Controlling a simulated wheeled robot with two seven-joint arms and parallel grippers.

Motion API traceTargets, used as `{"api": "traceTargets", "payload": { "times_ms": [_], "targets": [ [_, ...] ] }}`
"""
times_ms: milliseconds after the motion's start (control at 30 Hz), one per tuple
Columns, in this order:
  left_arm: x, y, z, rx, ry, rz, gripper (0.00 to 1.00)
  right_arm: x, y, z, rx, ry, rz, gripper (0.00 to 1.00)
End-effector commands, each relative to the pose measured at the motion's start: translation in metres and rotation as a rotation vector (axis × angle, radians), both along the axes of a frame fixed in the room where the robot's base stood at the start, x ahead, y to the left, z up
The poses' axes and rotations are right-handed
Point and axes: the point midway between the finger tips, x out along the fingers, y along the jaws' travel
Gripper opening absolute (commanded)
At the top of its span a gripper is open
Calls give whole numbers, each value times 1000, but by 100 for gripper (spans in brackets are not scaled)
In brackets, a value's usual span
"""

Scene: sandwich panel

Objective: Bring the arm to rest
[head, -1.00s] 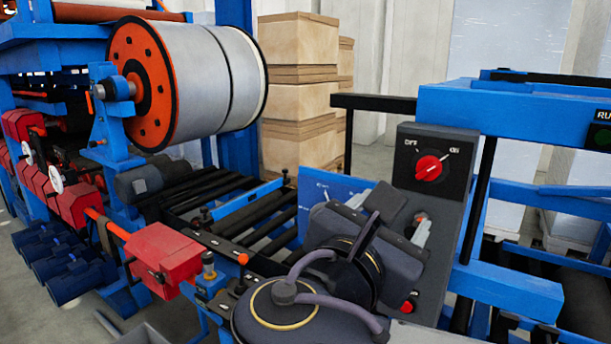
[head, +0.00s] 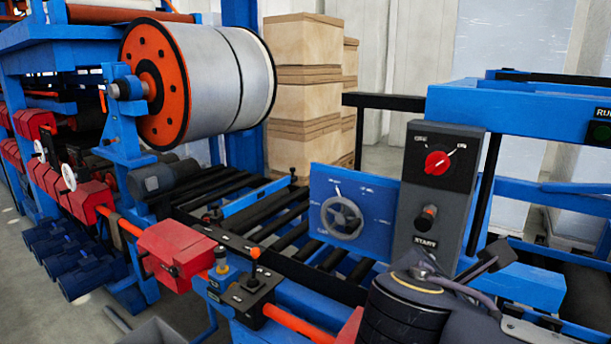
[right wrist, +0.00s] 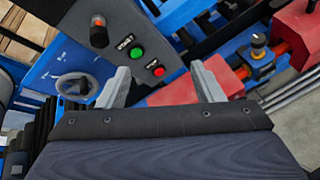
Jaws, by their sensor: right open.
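My right arm stands at the lower right of the head view, in front of and below the control panel. Its gripper (right wrist: 160,84) is open in the right wrist view, with two grey fingers apart and nothing between them. The grey control box (head: 400,222) has a red selector knob (head: 437,163), its mark towards the upper right, and a black knob (head: 428,215). In the right wrist view, a green button (right wrist: 138,53) and a red button (right wrist: 159,71) lie beyond the fingers. My left gripper is not in view.
A blue panel with a grey handwheel (head: 342,217) adjoins the control box. A large roll (head: 206,82) is at upper left. Stacked boxes (head: 305,95) stand behind.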

Motion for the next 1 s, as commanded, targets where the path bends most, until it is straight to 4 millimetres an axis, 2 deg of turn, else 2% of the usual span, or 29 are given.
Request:
{"api": "traceTargets", "payload": {
  "times_ms": [33,133,233,300,400,500,633,767,1000],
  "targets": [
    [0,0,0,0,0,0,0,-5,-15,-17,79,25,-40,60],
    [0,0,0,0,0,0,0,-21,-39,-59,292,76,-146,60],
    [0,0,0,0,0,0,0,-54,-61,-113,618,119,-344,60],
    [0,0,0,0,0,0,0,-87,-64,-153,920,123,-559,60],
    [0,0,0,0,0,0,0,-124,-51,-188,1318,77,-883,60],
    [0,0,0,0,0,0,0,-143,-33,-205,1636,-2,-1176,60],
    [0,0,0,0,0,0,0,-151,-19,-211,1898,-100,-1433,60],
    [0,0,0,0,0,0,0,-152,-14,-212,2000,-141,-1533,60],
    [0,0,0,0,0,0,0,-152,-14,-212,2000,-141,-1533,60]
  ]
}}
